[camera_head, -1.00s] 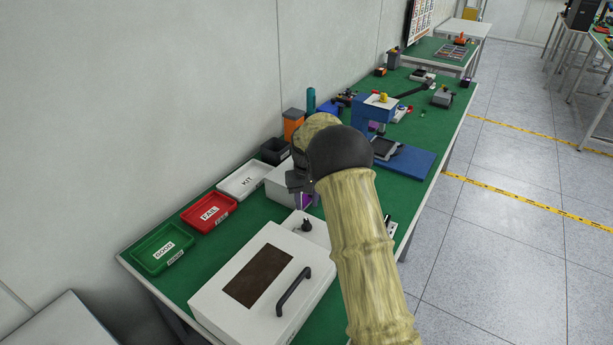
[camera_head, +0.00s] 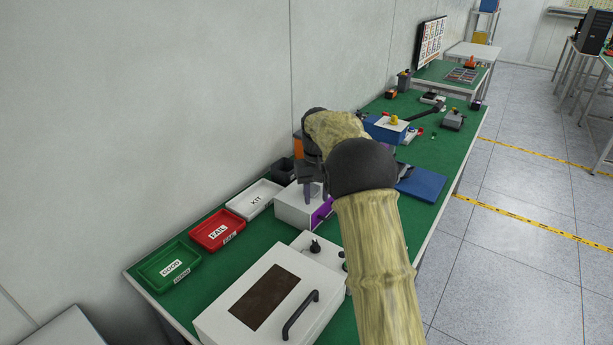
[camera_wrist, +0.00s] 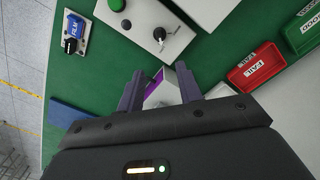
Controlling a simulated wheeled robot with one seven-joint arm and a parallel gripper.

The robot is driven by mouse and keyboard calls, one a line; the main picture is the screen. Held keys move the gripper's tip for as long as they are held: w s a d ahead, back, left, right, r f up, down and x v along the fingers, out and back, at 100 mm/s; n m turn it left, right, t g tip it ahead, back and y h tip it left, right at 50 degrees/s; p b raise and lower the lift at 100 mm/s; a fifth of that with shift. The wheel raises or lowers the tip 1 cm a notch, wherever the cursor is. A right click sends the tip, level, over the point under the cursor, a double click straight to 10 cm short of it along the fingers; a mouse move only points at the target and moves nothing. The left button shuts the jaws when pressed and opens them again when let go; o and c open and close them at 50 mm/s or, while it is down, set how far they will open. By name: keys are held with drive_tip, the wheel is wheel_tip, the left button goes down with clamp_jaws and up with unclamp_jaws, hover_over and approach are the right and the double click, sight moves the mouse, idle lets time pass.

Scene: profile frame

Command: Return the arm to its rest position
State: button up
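My arm reaches across the green bench (camera_head: 222,262). My gripper (camera_head: 313,190) points down above a white box (camera_head: 290,210) with a purple part (camera_head: 322,211) on its front side. In the wrist view my gripper's two dark fingers (camera_wrist: 160,90) stand apart with nothing between them. The white box (camera_wrist: 166,95) and a bit of purple show beyond the gap. I cannot tell the exact height of the fingertips above the box.
Green (camera_head: 166,266), red (camera_head: 217,230) and white (camera_head: 254,199) trays line the wall side. A white case with a black handle (camera_head: 300,314) sits at the near end. A blue plate (camera_head: 422,184) lies beyond my arm. The floor right of the bench is clear.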

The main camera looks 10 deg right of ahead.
drive_tip(key=s+t+p, duration=0.2)
drive_tip(key=s+p, duration=0.1)
drive_tip(key=s, duration=2.8)
drive_tip(key=shift+d+f+m+t, duration=0.2)
drive_tip(key=shift+f+m+t, duration=0.1)
drive_tip(key=shift+f+m, duration=0.1)
drive_tip(key=shift+s+a, duration=0.15)
